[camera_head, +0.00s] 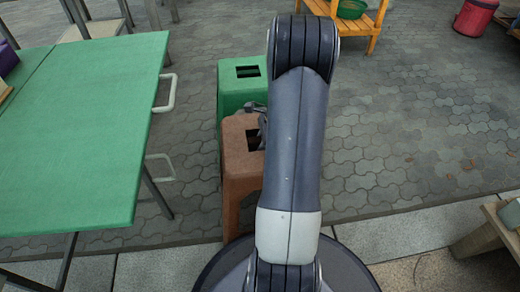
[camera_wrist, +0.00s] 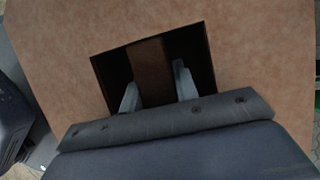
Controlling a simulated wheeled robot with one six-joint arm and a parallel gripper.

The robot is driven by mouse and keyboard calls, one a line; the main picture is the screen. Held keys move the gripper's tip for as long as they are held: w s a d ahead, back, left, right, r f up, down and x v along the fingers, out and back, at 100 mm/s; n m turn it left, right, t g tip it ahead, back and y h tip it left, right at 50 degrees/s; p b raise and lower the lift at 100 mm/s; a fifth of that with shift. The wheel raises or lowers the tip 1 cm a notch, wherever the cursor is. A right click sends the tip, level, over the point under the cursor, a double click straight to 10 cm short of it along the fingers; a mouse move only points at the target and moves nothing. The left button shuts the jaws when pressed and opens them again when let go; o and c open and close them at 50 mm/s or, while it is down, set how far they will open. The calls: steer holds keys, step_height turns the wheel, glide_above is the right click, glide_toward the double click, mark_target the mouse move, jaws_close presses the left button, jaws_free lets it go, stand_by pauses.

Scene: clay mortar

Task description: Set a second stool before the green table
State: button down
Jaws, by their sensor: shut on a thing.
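The green table (camera_head: 80,140) fills the left of the head view. A green stool (camera_head: 232,98) with a rectangular slot in its top stands just right of the table. A brown stool (camera_head: 235,175) stands upright nearer to me, close in front of the green one. My gripper (camera_head: 261,131) is at the slot in the brown stool's top, partly hidden by my arm. In the wrist view, the two fingers (camera_wrist: 156,82) reach into the slot of the brown stool top (camera_wrist: 250,50), one on each side of a brown bar. I cannot tell whether its feet touch the ground.
An orange wooden stand (camera_head: 372,27) with a green basin (camera_head: 350,8) is at the back. A red bucket (camera_head: 474,17) is at the far right back. A wooden bench edge (camera_head: 490,232) is at the lower right. The paving (camera_head: 420,120) between them is clear.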

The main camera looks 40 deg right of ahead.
steer(key=shift+f, duration=0.3)
steer(key=c, duration=1.1)
jaws_free()
steer(key=p+v, duration=0.6)
steer(key=v, duration=0.6)
steer(key=shift+s+r, duration=0.1)
